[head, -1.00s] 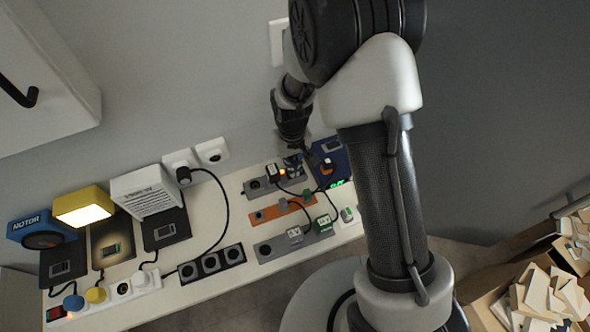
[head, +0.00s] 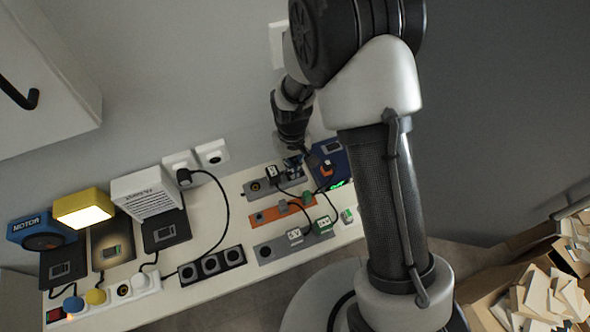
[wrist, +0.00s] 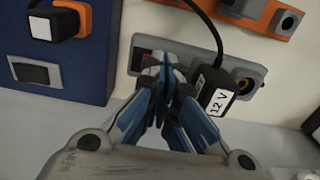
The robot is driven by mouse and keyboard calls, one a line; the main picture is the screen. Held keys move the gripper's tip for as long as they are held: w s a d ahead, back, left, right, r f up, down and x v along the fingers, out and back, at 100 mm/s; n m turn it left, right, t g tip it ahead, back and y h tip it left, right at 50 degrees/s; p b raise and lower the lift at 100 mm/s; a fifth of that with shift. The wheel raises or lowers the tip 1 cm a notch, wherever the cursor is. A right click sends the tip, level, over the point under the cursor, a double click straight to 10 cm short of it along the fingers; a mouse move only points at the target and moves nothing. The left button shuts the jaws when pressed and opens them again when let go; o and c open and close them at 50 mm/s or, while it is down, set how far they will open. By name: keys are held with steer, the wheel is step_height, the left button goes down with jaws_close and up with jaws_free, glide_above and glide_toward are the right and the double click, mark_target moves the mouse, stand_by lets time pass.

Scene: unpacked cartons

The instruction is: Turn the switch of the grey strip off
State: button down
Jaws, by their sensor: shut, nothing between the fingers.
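The grey strip (wrist: 216,76) lies on the white bench in the wrist view. A black plug marked 12 V (wrist: 219,90) sits in it, and one round socket beside the plug is empty.
An orange strip (head: 265,216) and another grey strip (head: 270,250) lie in front. Cables cross the strips. A black socket block (head: 211,265) and lamp stand further left.

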steer(key=shift+r+p, duration=1.9)
steer(key=shift+r, duration=1.05)
